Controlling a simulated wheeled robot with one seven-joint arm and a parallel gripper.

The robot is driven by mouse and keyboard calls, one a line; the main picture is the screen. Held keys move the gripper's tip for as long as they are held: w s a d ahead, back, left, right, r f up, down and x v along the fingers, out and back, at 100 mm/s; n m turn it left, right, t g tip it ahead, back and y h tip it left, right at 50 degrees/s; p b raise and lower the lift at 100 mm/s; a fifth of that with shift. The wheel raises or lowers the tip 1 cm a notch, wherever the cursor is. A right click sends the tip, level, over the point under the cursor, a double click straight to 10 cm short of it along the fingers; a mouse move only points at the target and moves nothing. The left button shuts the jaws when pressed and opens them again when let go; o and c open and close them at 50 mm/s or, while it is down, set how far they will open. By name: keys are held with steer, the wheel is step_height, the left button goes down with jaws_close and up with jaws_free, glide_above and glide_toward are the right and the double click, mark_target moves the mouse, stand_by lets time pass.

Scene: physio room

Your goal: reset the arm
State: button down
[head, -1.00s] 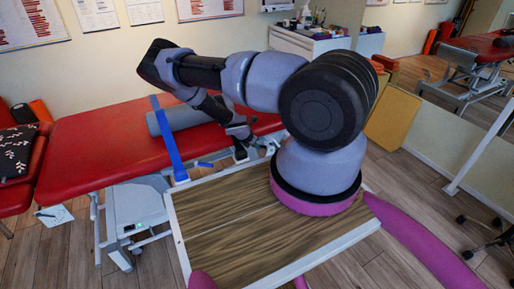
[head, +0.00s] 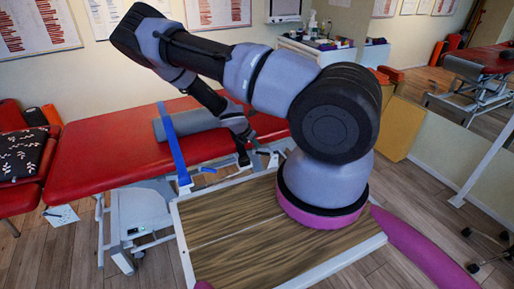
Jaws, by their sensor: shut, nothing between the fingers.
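My arm rises from its mount on my wooden-topped base and bends over toward the red treatment table (head: 110,150). My gripper (head: 258,156) is at the end of the arm, low by the table's near right edge. It is small and partly dark in this view, shut with nothing held. A grey roll (head: 190,124) lies on the table to the left of the gripper. A blue strap (head: 171,145) runs across the table, left of the gripper, and hangs toward its near edge.
A white cabinet (head: 310,52) with bottles stands at the back. A tan box-like panel (head: 402,125) is right of my arm. A red chair with a black patterned cushion (head: 18,155) is at the far left. Open wooden floor (head: 435,205) lies at right.

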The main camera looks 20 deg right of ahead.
steer(key=shift+a+r, duration=0.1)
steer(key=shift+r, duration=0.1)
stand_by(0.4)
steer(key=s+a+r+m+y, duration=0.1)
steer(key=a+r+m+y, duration=0.15)
steer(key=r+m, duration=0.95)
steer(key=s+a+r+m+y, duration=0.2)
steer(key=a+r+m, duration=0.25)
steer(key=r, duration=1.55)
steer(key=s+a+r+m+t+y, duration=0.2)
steer(key=s+r+m, duration=0.3)
steer(key=s+r, duration=0.5)
steer(key=s+a+r+m+t+y, duration=0.1)
steer(key=s+r+m, duration=0.4)
steer(key=s+r, duration=0.6)
step_height(320, 180, up, 3)
steer(key=shift+s+a+f+t+y, duration=0.25)
steer(key=shift+a+t+y, duration=0.1)
steer(key=shift+a+t, duration=0.4)
steer(key=shift+m, duration=0.25)
